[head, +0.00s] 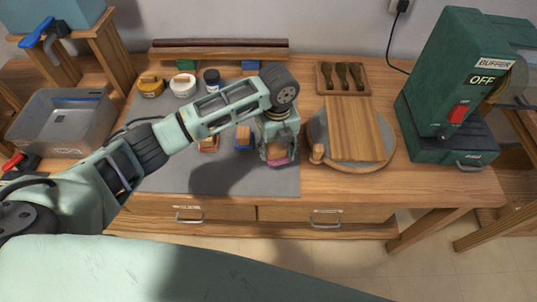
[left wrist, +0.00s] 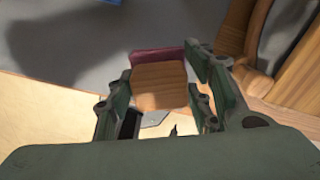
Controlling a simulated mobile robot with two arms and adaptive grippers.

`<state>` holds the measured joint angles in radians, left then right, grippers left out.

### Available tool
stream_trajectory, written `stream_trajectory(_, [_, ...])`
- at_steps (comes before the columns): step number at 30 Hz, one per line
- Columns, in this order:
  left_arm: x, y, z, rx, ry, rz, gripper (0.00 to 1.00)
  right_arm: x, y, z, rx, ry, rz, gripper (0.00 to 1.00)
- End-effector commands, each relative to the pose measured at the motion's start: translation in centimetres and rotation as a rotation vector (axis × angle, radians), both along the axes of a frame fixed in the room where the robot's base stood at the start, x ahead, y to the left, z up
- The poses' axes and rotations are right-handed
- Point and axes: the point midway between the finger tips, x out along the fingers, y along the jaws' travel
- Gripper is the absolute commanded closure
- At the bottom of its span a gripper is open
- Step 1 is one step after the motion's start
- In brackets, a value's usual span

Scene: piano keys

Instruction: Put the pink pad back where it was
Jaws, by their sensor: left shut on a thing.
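The pink pad (head: 279,162) is a wooden-backed block with a pink face. My left gripper (head: 277,150) is shut on it near the right front part of the grey mat (head: 170,180). In the left wrist view the pad's wooden back (left wrist: 158,84) sits between the fingers, with the pink edge (left wrist: 158,57) on its far side. The pad seems to be held above the mat, but the gap is hard to judge. My right gripper is not in view.
A blue-based wooden block (head: 244,138) and another wooden block (head: 208,145) sit on the mat, left of the gripper. A round grey turntable (head: 318,128) bearing a wooden board (head: 355,130) is close on the right. Jars (head: 182,84) stand behind. The mat's front left is clear.

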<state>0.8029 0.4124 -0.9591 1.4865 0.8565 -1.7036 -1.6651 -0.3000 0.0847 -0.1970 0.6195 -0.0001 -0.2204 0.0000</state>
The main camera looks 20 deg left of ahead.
Motion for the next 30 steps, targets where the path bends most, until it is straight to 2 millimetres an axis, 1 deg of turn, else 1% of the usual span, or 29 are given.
stream_trajectory(1, [-0.3, 0.8, -0.3, 0.001, 0.002, 0.001, 0.77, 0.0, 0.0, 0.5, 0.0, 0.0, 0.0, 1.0])
stream_trajectory(4, [-0.5, 1.7, -0.9, 0.0, 0.0, 0.001, 0.77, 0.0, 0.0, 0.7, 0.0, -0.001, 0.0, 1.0])
stream_trajectory(8, [-0.7, 1.9, -1.8, -0.002, 0.001, 0.0, 0.77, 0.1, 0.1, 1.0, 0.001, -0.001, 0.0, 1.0])
stream_trajectory(12, [-0.7, 1.9, -3.8, -0.001, 0.002, 0.001, 0.77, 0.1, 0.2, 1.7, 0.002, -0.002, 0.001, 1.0])
stream_trajectory(15, [-0.7, 1.9, -4.9, -0.002, 0.001, 0.0, 0.77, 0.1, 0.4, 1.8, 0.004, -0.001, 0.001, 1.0])
stream_trajectory(22, [-0.6, 1.9, -5.3, -0.001, -0.002, -0.001, 0.77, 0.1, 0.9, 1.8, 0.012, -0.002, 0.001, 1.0])
stream_trajectory(28, [-0.6, 1.9, -5.7, -0.002, -0.001, 0.0, 0.77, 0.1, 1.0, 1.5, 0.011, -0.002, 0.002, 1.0])
stream_trajectory(29, [-0.6, 1.9, -5.6, -0.001, -0.002, -0.001, 0.5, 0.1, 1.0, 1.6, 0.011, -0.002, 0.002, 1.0])
stream_trajectory(30, [-0.6, 1.9, -5.6, -0.002, -0.001, 0.0, 0.46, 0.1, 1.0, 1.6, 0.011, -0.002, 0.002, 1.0])
